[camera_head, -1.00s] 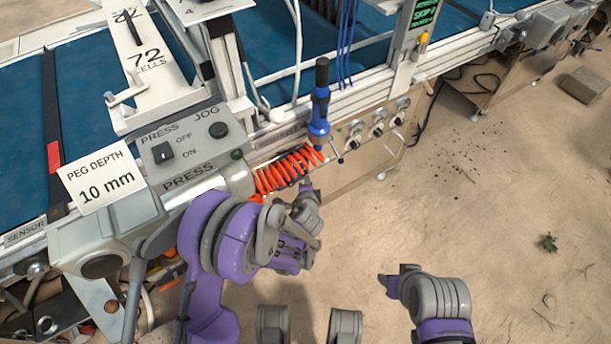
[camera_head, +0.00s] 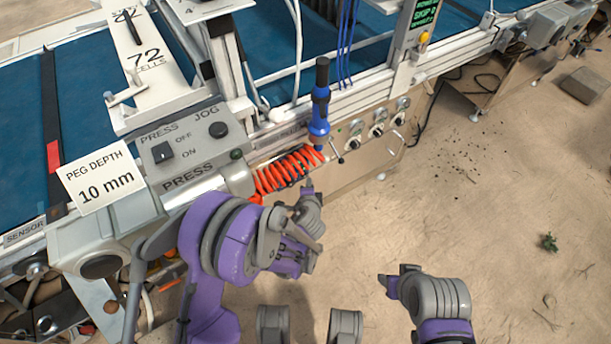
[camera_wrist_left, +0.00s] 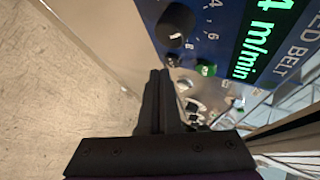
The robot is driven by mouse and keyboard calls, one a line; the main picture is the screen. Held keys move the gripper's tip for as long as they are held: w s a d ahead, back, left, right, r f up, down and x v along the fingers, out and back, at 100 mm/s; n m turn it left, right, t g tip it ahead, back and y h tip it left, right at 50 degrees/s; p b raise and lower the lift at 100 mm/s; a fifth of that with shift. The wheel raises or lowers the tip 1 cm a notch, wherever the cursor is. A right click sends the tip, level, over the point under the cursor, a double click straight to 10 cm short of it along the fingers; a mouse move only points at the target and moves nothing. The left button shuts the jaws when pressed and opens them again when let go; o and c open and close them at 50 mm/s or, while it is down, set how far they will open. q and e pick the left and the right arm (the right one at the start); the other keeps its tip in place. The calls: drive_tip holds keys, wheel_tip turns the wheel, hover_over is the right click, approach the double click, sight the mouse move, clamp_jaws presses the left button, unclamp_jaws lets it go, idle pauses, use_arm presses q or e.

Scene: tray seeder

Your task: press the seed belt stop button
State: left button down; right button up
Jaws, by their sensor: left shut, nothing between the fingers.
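No marked stop button shows. My left gripper (camera_wrist_left: 160,73) is shut and empty, its tips close to the panel; contact cannot be told. In the head view my left gripper (camera_head: 307,188) points toward the machine. My right gripper (camera_head: 384,281) is low right, jaws unclear.
The head view shows the tray line with a grey press box (camera_head: 190,150), a "PEG DEPTH 10 mm" card (camera_head: 101,178), a red coiled hose (camera_head: 285,170) and a blue-handled tool (camera_head: 319,110) near my left arm. Sandy floor (camera_head: 470,200) at the right is mostly open.

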use_arm(q)
drive_tip(key=s+d, duration=0.3)
drive_tip(key=s, duration=0.2)
drive_tip(key=shift+d, duration=0.25)
idle(0.8)
